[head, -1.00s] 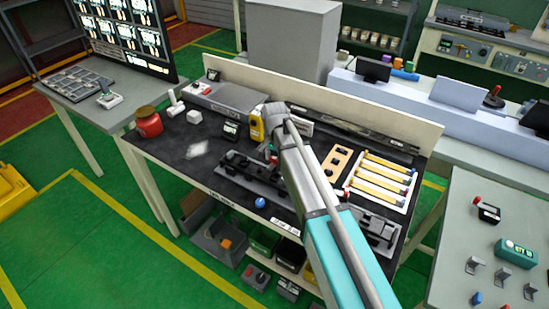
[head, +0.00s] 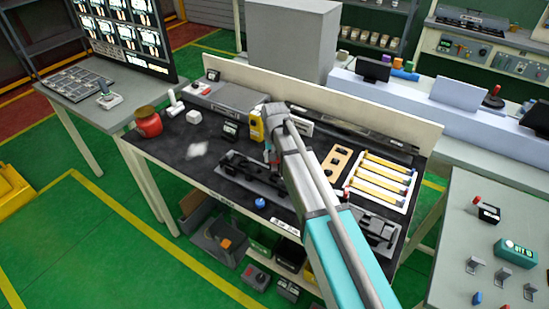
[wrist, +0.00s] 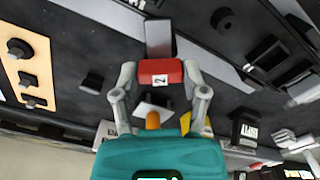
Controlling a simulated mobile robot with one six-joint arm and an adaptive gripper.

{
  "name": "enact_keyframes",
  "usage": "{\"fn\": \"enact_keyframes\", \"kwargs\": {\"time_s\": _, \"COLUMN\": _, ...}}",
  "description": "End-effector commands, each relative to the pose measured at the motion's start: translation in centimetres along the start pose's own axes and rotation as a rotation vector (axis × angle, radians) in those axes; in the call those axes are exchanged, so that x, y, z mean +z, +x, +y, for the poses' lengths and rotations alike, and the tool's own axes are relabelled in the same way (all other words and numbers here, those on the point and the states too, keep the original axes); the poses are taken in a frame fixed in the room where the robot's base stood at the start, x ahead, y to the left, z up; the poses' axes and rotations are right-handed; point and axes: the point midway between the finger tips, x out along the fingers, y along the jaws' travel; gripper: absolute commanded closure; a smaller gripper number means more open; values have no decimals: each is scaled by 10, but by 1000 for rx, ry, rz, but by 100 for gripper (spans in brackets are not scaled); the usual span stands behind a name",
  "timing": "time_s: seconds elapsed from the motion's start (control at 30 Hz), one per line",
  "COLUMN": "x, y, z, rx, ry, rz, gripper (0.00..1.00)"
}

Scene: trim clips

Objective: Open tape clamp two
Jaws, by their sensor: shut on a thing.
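The handle of tape clamp two (wrist: 160,72) is a red block with a white label reading 2, in the upper middle of the wrist view. A dark grey bar (wrist: 159,38) extends beyond it. My gripper (wrist: 160,82) has one finger on each side of the red handle and is shut on it. In the head view, my gripper reaches down to the long black fixture (head: 250,172) on the bench. My arm hides much of the gripper and clamp there. I cannot tell the clamp's exact angle.
The black bench top (head: 170,155) holds a yellow bottle (head: 256,125) close to my wrist, a red jar (head: 148,123) at the left and a white tray of yellow strips (head: 381,180) at the right. A tan board (wrist: 28,66) lies at the wrist view's left.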

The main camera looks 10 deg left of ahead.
Motion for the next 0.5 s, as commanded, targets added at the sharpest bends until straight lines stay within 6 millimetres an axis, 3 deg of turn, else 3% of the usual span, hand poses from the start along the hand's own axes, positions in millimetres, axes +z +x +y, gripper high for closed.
{"fn": "enact_keyframes", "kwargs": {"time_s": 0.5, "x": 0, "y": 0, "z": 0, "rx": 1, "ry": -484, "rz": 0, "gripper": 91}}
